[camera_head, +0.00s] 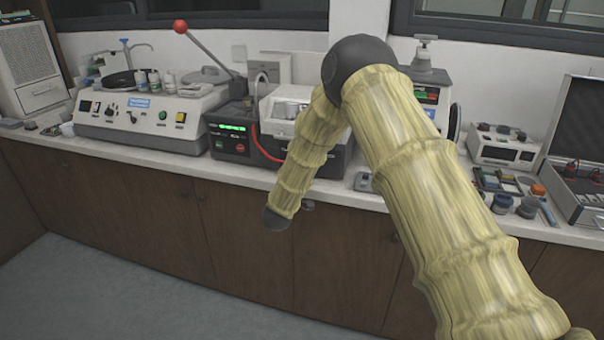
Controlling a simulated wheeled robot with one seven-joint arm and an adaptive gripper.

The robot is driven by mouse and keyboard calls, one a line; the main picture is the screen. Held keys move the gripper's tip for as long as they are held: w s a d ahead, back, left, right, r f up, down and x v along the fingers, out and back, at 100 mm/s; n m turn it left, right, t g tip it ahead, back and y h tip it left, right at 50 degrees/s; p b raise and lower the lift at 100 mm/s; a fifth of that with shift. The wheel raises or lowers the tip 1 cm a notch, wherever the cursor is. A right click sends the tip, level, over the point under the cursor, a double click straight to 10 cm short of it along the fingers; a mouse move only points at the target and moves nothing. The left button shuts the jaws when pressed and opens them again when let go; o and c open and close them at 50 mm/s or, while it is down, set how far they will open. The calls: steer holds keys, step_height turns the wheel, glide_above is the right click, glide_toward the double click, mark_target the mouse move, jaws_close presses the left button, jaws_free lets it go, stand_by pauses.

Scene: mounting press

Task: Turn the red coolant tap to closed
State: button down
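I cannot make out the red coolant tap; my arm covers part of the machines in the middle of the counter. A thin red hose (256,130) curves between a dark unit with a green display (231,132) and a white-and-black machine (286,106). My sleeved arm comes from the lower right, bends at a dark elbow, and reaches down in front of the counter edge. It ends in a dark wrist joint left of the picture's middle. No gripper fingers show, so whether they are open or shut is hidden.
A grinder-polisher (140,112) and a lever with a red ball (180,27) stand to the left. Small tools, jars and an open case (580,150) crowd the counter (120,155) at the right. The floor (110,290) is clear at the lower left.

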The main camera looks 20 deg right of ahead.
steer(key=shift+w+r, duration=0.2)
steer(key=shift+r, duration=0.15)
steer(key=c, duration=1.5)
jaws_free()
steer(key=shift+d, duration=0.1)
steer(key=shift+f, duration=0.15)
steer(key=shift+s+f, duration=0.1)
steer(key=v, duration=1.2)
steer(key=shift+f, duration=0.1)
